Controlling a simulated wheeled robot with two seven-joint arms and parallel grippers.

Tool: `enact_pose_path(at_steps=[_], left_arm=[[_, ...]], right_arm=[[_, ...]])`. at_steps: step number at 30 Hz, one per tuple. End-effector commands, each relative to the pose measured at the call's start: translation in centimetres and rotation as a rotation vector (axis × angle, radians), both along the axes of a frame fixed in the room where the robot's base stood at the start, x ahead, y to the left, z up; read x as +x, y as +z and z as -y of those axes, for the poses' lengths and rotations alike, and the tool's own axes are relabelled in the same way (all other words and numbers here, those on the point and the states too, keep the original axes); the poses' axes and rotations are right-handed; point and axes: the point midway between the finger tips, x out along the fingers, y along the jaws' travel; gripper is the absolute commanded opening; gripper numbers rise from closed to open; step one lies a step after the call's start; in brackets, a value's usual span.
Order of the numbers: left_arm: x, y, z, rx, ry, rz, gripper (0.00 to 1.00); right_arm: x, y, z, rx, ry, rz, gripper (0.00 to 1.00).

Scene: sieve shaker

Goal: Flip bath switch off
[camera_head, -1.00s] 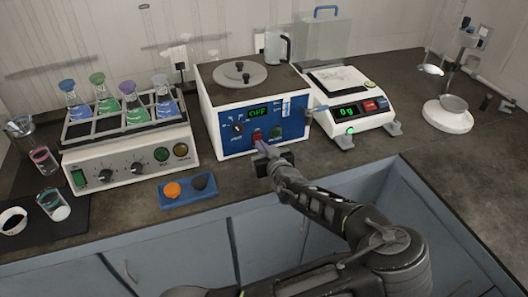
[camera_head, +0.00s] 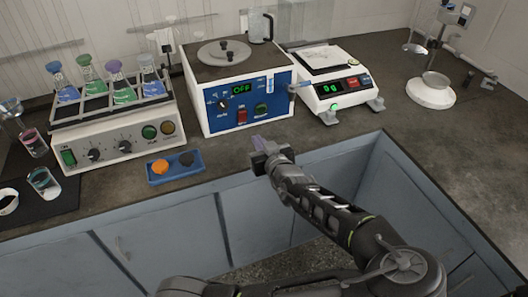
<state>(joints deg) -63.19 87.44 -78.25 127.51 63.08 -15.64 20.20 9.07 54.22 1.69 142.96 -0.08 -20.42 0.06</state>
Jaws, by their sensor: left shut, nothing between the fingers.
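The bath (camera_head: 208,97) is a white box with a blue front panel and a round grey lid on top. Its display (camera_head: 242,89) reads OFF in green. A red switch (camera_head: 242,116) sits low on the panel, with a green knob or button (camera_head: 261,110) to its right. My left gripper (camera_head: 261,144) is shut and empty, in front of and below the panel, near the counter's front edge. It is apart from the switch. My right gripper is not in view.
A shaker (camera_head: 115,140) with several flasks stands left of the bath. A blue tray (camera_head: 175,167) with an orange and a dark cap lies in front. A balance (camera_head: 333,88) reading 0 g stands right. Open counter (camera_head: 420,130) lies at the far right.

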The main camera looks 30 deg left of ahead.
Motion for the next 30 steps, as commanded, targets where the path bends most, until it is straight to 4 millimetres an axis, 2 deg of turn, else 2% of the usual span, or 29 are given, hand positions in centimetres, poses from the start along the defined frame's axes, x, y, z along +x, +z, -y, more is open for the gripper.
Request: enact_pose_path(at_steps=[3, 8, 30], left_arm=[[-1.1, 0.2, 1.8, 0.004, -0.004, -0.001, 0.0], [-2.0, 0.3, 2.8, 0.002, -0.001, -0.001, 0.0], [-2.1, 0.3, 3.0, -0.001, 0.0, -0.001, 0.0]], right_arm=[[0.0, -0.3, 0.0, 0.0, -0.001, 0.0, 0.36], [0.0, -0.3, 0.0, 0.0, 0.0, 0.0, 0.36], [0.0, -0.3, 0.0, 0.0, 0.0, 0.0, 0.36]])
